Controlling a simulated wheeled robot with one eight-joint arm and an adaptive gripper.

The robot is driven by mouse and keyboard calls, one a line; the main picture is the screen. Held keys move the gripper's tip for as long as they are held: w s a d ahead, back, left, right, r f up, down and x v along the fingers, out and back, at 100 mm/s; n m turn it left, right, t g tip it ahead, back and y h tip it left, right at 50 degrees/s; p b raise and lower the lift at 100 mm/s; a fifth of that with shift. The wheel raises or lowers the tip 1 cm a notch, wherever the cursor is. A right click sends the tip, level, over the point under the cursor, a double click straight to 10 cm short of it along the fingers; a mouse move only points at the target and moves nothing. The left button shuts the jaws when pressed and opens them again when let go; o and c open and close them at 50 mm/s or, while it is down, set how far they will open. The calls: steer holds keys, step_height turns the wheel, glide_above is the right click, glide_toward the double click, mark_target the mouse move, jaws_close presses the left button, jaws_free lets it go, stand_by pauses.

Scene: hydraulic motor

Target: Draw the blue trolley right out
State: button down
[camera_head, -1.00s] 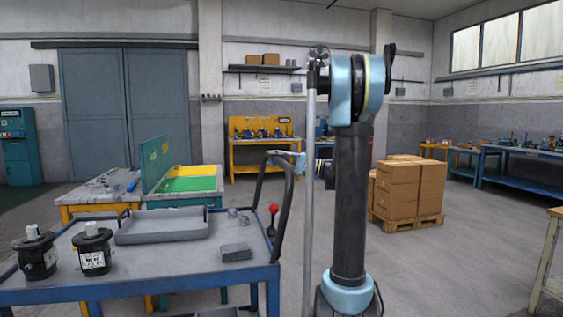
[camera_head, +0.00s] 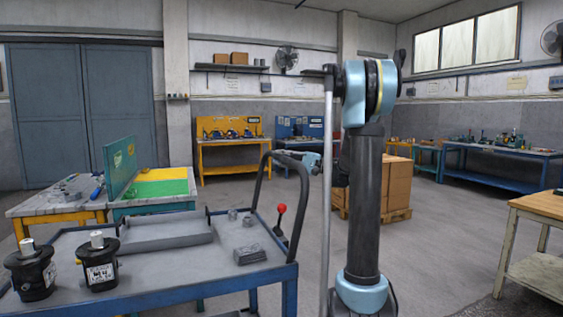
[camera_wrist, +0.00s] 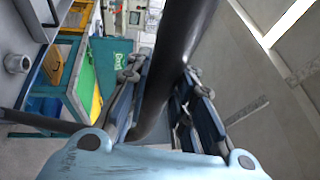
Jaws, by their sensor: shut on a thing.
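The blue trolley (camera_head: 190,290) stands at the lower left of the head view, with a grey top and a black tubular handle (camera_head: 259,188) at its right end. My gripper (camera_head: 291,155) is at the top of this handle in the head view. In the wrist view the handle (camera_wrist: 182,45) runs as a thick dark tube between my two fingers (camera_wrist: 165,85), which are shut on it. On the trolley are two black motors (camera_head: 100,270), a grey tray (camera_head: 165,232) and small metal parts (camera_head: 250,253). A red-knobbed lever (camera_head: 281,209) stands by the handle.
A yellow-framed bench (camera_head: 60,208) and a green-and-yellow bench (camera_head: 158,203) stand behind the trolley. Stacked cartons (camera_head: 397,185) on a pallet are behind my arm. A wooden-topped table (camera_head: 540,206) is at the right. Grey floor (camera_head: 440,235) is open between them.

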steer(key=shift+f, duration=0.15)
steer(key=c, duration=1.4)
jaws_free()
steer(key=shift+o, duration=0.2)
steer(key=shift+w+d, duration=0.1)
steer(key=d+f, duration=0.2)
steer(key=d, duration=0.9)
steer(key=shift+s+d, duration=0.3)
steer(key=shift+s, duration=0.1)
steer(key=shift+f, duration=0.1)
